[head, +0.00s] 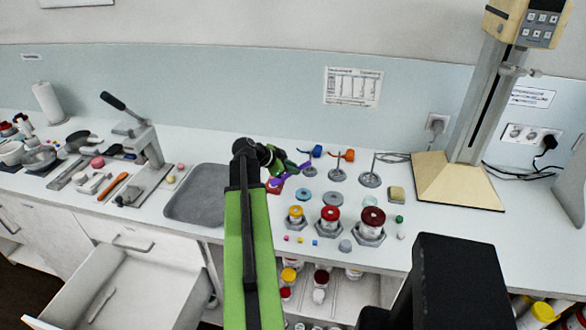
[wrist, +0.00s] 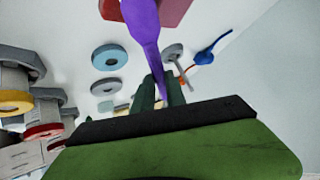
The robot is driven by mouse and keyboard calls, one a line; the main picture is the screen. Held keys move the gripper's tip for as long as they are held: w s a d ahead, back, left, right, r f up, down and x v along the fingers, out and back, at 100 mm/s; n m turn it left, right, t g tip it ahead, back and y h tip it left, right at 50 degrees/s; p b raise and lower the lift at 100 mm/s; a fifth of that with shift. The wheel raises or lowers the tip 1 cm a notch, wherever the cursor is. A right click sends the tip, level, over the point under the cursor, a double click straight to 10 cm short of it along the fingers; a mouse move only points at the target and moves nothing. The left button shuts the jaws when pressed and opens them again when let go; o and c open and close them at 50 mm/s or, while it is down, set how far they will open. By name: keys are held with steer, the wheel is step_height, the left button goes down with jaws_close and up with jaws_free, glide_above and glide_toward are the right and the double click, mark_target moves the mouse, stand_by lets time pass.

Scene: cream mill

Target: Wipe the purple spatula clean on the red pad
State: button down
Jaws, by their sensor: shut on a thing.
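The purple spatula (head: 276,182) is held at the end of my arm, just right of the grey tray. In the wrist view the spatula (wrist: 143,24) runs from my gripper's fingers (wrist: 160,92) up to the top edge, where its far end is cut off. My gripper (head: 291,168) is shut on its narrow part. The red pad (head: 277,189) lies on the counter under the spatula, partly hidden by it. The pad (wrist: 174,10) also shows at the top of the wrist view, beside and behind the spatula. I cannot tell whether they touch.
A grey tray (head: 198,194) lies left of the pad. Stands holding a blue spatula (head: 317,151) and an orange one (head: 343,155) are behind right. Lidded jars (head: 331,218) and rings (head: 305,197) stand to the right. A drawer (head: 118,265) is open at the front left.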

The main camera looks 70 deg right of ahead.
steer(key=shift+r+p, duration=2.8)
steer(key=shift+r, duration=0.15)
steer(key=shift+f, duration=0.1)
